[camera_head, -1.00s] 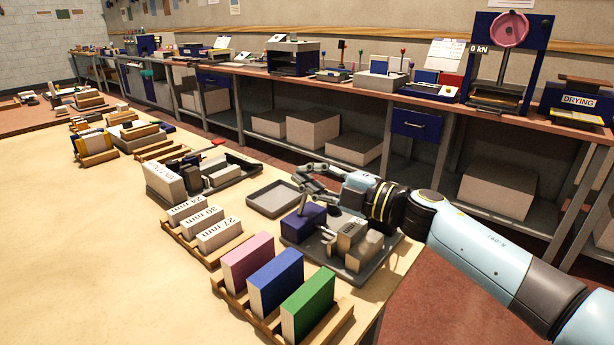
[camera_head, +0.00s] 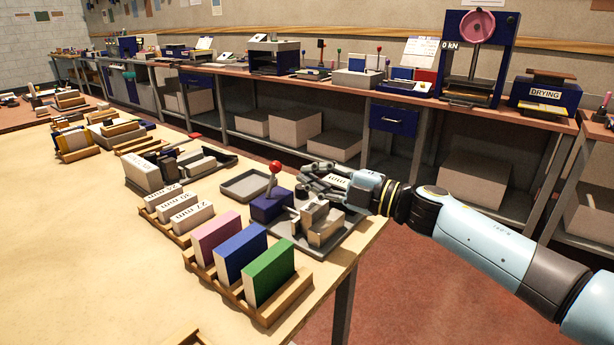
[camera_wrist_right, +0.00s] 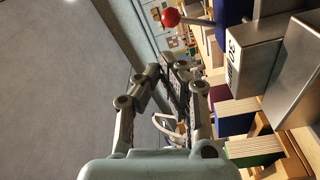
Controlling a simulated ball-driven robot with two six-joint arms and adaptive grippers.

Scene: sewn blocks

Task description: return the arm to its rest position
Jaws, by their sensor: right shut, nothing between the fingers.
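My right gripper (camera_head: 318,178) is above the back right edge of the workbench (camera_head: 90,230), just behind and right of a grey tray. The gripper is shut and empty. The tray (camera_head: 340,238) holds a dark blue block with a red-knobbed lever (camera_head: 274,170) and grey metal blocks (camera_head: 318,222). In the wrist view the gripper (camera_wrist_right: 172,75) has its fingers together beside the red knob (camera_wrist_right: 170,17) and a metal block marked with a number (camera_wrist_right: 236,60), apart from both. My left gripper is not in view.
Labelled white blocks (camera_head: 190,218) sit in another rack. An empty grey tray (camera_head: 246,184) lies behind the lever. A long back bench (camera_head: 340,92) carries devices, including a press (camera_head: 480,50). Floor right of the workbench is clear.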

